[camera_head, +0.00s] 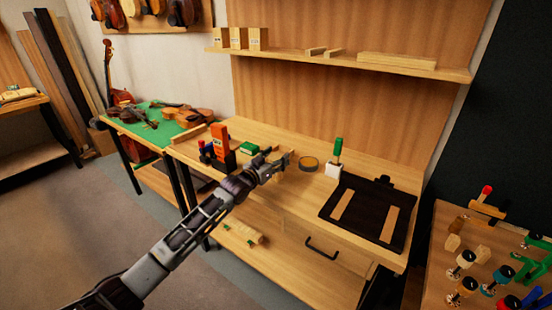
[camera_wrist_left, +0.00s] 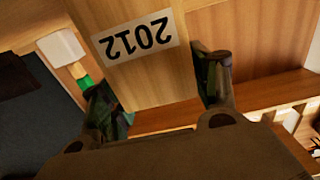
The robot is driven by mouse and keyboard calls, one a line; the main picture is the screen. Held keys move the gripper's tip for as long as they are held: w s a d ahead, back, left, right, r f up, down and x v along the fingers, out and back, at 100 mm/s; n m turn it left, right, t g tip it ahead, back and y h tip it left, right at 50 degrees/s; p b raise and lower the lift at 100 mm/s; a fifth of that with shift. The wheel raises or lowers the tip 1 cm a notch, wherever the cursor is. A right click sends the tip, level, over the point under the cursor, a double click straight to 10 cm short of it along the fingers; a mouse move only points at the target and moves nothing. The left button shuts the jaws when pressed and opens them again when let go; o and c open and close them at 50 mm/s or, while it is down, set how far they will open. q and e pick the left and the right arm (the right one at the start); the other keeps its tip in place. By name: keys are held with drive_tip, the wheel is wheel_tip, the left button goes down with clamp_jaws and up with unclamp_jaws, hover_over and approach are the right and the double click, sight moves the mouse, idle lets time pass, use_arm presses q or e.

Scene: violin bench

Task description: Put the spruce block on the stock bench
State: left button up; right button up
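A pale wooden block (camera_wrist_left: 150,80) with a white label reading 2012, upside down, fills the space between my left fingers in the left wrist view. My left gripper (camera_wrist_left: 163,88) has a dark finger against each side of the block. In the head view my left gripper (camera_head: 280,167) is over the front-left part of the workbench (camera_head: 290,203), and the block is hardly distinguishable there. I cannot tell from the label whether this block is spruce. No bench is marked as the stock bench; another wooden bench (camera_head: 25,105) stands at the far left. My right gripper is not in view.
Violins lie on a green-topped table (camera_head: 140,130).

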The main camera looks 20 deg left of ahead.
use_arm(q)
drive_tip(key=shift+o, duration=0.7)
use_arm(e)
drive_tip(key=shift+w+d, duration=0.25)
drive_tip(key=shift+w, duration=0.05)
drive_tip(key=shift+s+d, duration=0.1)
